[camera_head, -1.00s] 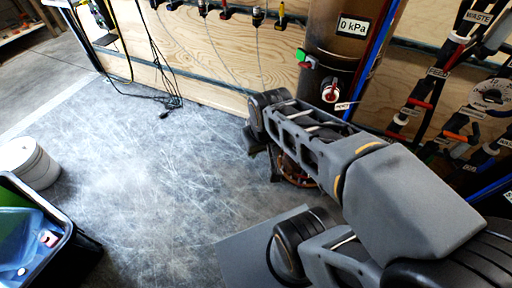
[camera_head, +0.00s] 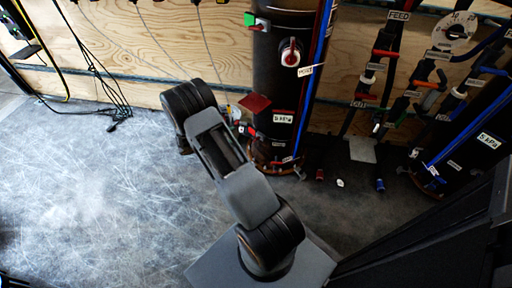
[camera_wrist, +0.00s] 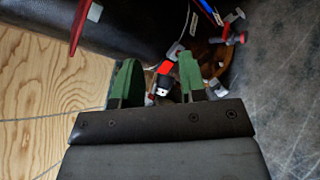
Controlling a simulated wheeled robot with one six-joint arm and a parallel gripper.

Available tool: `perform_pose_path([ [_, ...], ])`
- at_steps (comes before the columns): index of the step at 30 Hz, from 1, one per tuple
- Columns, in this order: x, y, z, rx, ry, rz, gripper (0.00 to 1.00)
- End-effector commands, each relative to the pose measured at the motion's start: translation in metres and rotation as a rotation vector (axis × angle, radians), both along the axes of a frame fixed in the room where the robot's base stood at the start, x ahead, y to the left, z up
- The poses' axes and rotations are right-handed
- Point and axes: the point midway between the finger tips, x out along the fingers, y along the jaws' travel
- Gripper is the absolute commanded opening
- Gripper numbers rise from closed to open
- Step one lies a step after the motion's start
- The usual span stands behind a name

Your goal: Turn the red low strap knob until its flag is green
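The low strap knob (camera_wrist: 163,78), red and black with a pale end, sits low on the dark tank in the wrist view. My gripper (camera_wrist: 157,77) is open, with one green fingertip on each side of the knob and visible gaps. I cannot tell how deep the knob lies between the tips. A red flag (camera_head: 255,103) stands out from the tank (camera_head: 277,80) in the head view; it also shows at the upper left of the wrist view (camera_wrist: 80,25). In the head view my arm hides most of the gripper.
Higher on the tank are a red-and-white knob (camera_head: 290,52) and a green flag (camera_head: 250,19). Labelled pipes and valves (camera_head: 385,60) stand right of the tank. Black cables (camera_head: 110,95) hang at the left. The floor (camera_head: 80,190) on the left is clear.

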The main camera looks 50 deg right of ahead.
Motion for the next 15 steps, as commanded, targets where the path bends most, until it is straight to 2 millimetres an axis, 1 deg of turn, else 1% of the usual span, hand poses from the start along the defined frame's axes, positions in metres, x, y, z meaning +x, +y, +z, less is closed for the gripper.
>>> perform_pose_path([
  [1, 0.003, -0.007, -0.04, -0.042, 0.05, 0.04, 0.38],
  [2, 0.006, -0.011, -0.055, -0.069, 0.072, 0.069, 0.38],
  [3, 0.009, -0.016, -0.074, -0.101, 0.099, 0.105, 0.38],
  [6, 0.013, -0.023, -0.116, -0.166, 0.153, 0.184, 0.38],
  [9, 0.014, -0.027, -0.149, -0.211, 0.189, 0.252, 0.38],
  [10, 0.015, -0.028, -0.157, -0.221, 0.197, 0.269, 0.38],
  [12, 0.015, -0.028, -0.172, -0.241, 0.213, 0.3, 0.38],
  [15, 0.015, -0.03, -0.185, -0.257, 0.224, 0.331, 0.38],
])
